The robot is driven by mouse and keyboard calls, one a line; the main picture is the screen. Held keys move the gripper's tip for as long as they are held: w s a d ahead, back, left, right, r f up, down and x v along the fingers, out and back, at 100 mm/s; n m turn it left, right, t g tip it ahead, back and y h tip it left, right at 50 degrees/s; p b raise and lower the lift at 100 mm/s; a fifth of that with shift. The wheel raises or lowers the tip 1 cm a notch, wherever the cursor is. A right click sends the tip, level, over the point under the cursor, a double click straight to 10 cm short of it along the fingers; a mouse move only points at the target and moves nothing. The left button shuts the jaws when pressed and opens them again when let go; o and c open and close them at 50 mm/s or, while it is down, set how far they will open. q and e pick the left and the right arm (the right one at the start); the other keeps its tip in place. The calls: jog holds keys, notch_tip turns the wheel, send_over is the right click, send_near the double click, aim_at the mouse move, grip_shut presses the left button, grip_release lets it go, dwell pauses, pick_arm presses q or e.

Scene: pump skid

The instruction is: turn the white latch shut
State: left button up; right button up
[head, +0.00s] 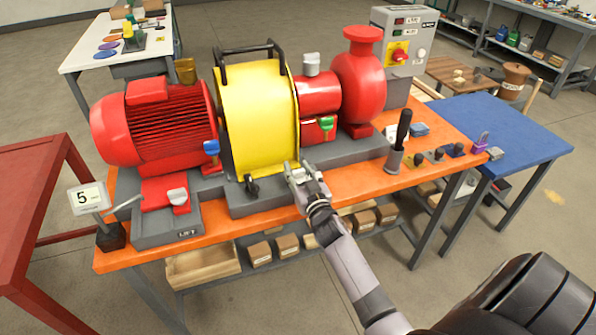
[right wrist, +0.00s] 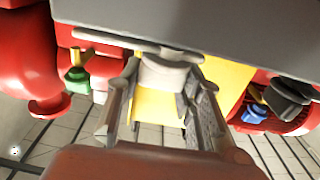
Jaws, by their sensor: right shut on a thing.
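The white latch (right wrist: 166,75) shows in the right wrist view between my fingers, in front of the yellow guard (right wrist: 158,104). My right gripper (head: 301,172) is shut on this latch at the lower front right edge of the yellow guard (head: 262,115). The fingers (right wrist: 165,100) flank the latch on both sides and hide part of it, so its exact angle is hard to tell. In the head view the latch is mostly covered by the gripper. My left gripper is not in view.
A black latch (head: 252,186) sits left of my gripper on the guard's lower edge. A green latch (head: 326,124), a blue latch (head: 211,148) and a pale handle (head: 177,195) are nearby. A black-handled lever (head: 401,135) stands to the right. The orange bench front is narrow.

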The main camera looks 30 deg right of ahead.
grip_shut()
jog(key=shift+d+r+n+t+y+p, duration=0.1)
jog(key=shift+n+t+y+p, duration=0.2)
jog(key=shift+n+y+p, duration=1.15)
jog(key=n+y, duration=0.1)
jog(key=y, duration=0.2)
jog(key=n+y+b, duration=0.1)
jog(key=y, duration=0.1)
jog(key=n+y+b, duration=0.1)
jog(key=shift+f+n+g+y, duration=0.25)
jog(key=shift+f+g+y, duration=0.05)
jog(key=shift+g+y, duration=0.1)
jog(key=shift+n+g+y+b, duration=0.5)
jog(key=shift+n+y+b, duration=0.3)
jog(key=shift+y+b, duration=0.35)
jog(key=shift+r+n+g+y+b, duration=0.15)
jog(key=shift+n+g+y+b, duration=0.35)
jog(key=shift+y, duration=0.3)
jog(key=o, duration=1.3)
grip_release()
